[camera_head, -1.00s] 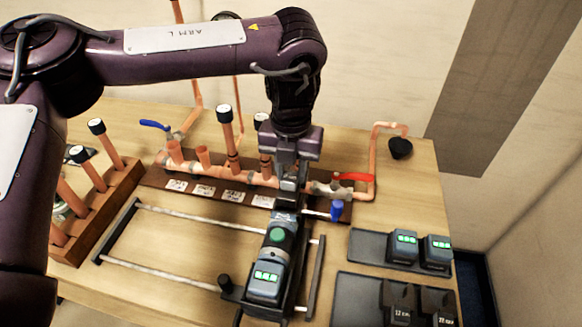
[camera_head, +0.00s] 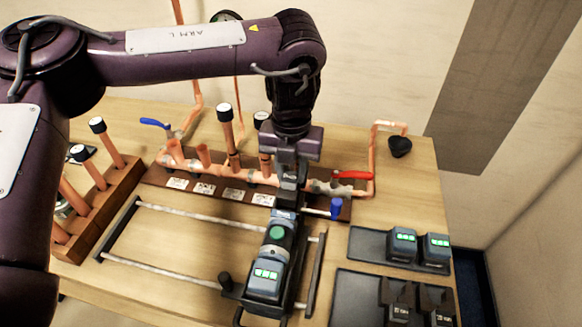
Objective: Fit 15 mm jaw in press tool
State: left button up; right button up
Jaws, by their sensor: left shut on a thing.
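The press tool (camera_head: 266,284), dark with a green round button and a lit green display, lies on a slide frame at the front middle of the bench. My left gripper (camera_head: 289,180) points down at the tool's far end and is shut on a small dark piece, probably the jaw (camera_head: 288,198). The piece is at the tool's head; the gripper covers much of it, so I cannot tell whether it is seated. Other dark jaws (camera_head: 399,302) with small labels lie in a tray at the front right. My right gripper is not in view.
The copper manifold (camera_head: 215,175) with upright pipes, a blue lever and a red lever (camera_head: 352,175) stands just behind the tool. Batteries (camera_head: 402,244) sit in a black tray at right. A wooden rack (camera_head: 104,209) of copper pipes stands at left. Bare bench shows between the rails.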

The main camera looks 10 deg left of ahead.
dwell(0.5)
pick_arm(q)
jog(key=shift+f+b, duration=0.65)
jog(key=shift+f, duration=1.05)
jog(key=o, duration=1.5)
jog(key=shift+c, duration=0.2)
notch_tip(320, 180, up, 8)
jog(key=p, duration=0.8)
jog(key=shift+s, duration=0.1)
